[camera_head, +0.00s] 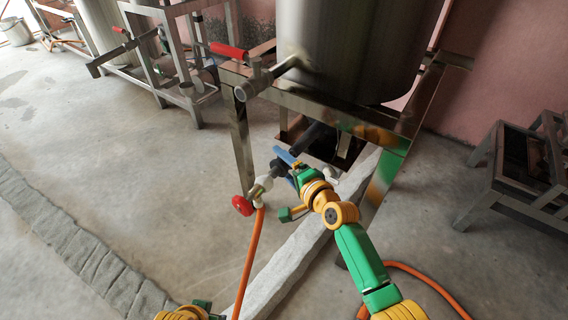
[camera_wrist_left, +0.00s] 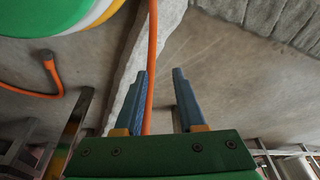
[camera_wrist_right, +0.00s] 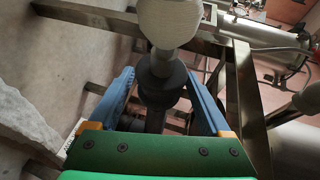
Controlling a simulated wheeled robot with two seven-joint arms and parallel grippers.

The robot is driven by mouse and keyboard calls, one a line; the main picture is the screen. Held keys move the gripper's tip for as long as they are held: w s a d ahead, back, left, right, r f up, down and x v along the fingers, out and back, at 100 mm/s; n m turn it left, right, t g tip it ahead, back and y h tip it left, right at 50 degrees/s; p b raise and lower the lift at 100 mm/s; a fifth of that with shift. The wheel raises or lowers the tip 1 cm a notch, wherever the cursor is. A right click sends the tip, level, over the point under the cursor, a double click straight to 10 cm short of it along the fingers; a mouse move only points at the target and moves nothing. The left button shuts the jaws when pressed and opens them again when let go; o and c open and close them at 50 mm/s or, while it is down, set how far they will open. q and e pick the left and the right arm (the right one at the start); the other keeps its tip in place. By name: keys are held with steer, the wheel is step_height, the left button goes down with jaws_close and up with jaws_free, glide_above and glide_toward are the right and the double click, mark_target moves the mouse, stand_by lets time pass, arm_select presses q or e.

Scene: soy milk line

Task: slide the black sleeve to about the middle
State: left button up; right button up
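The black sleeve (camera_wrist_right: 161,82) is a dark ribbed collar on a thin pipe, below a pale rounded fitting (camera_wrist_right: 170,22) in the right wrist view. In the head view the sleeve (camera_head: 278,168) is partly hidden by my right gripper (camera_head: 289,166). In the right wrist view, the blue fingers of my right gripper (camera_wrist_right: 160,76) stand on both sides of the sleeve, with narrow gaps; the gripper looks open. My left gripper (camera_wrist_left: 160,76) is open and empty above the floor, its fingers apart. Its fingertips do not show in the head view.
A red-handled valve (camera_head: 243,205) with an orange hose (camera_head: 252,262) stands left of the sleeve. A steel tank (camera_head: 355,50) on a metal frame (camera_head: 240,145) rises behind. A dark stool (camera_head: 520,165) is at right. Open floor lies left.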

mark_target(288, 168)
steer(key=shift+d, duration=0.1)
arm_select(q)
steer(key=s+f+p, duration=0.3)
steer(key=f, duration=0.4)
steer(key=shift+a+f+g+p, duration=0.3)
steer(key=shift+a+p, duration=0.05)
arm_select(e)
steer(key=v, duration=0.7)
